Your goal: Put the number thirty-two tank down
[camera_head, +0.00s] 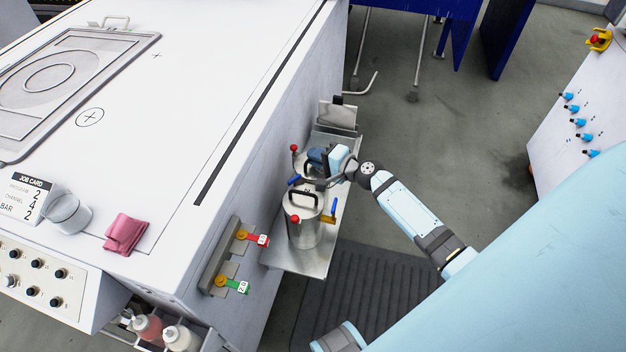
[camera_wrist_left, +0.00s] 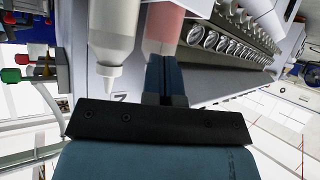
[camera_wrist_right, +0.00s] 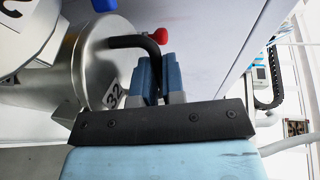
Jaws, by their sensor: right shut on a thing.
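The number thirty-two tank (camera_wrist_right: 88,72) is a steel cylinder with a "32" label, a black handle and a red knob in the right wrist view. My right gripper (camera_wrist_right: 157,82) is shut on its handle. In the head view my right gripper (camera_head: 318,157) is over the rear of two tanks at the metal shelf (camera_head: 308,262), and it hides much of that tank (camera_head: 301,172). I cannot tell whether the tank's base touches the shelf. My left gripper (camera_wrist_left: 166,82) is shut and empty, near bottles in the left wrist view.
A second steel tank (camera_head: 302,230) with a black handle stands at the front of the shelf, close to the held one. The white machine (camera_head: 180,110) walls the shelf's left side. Red and green tags (camera_head: 262,240) hang near it. A plate (camera_head: 338,114) stands behind.

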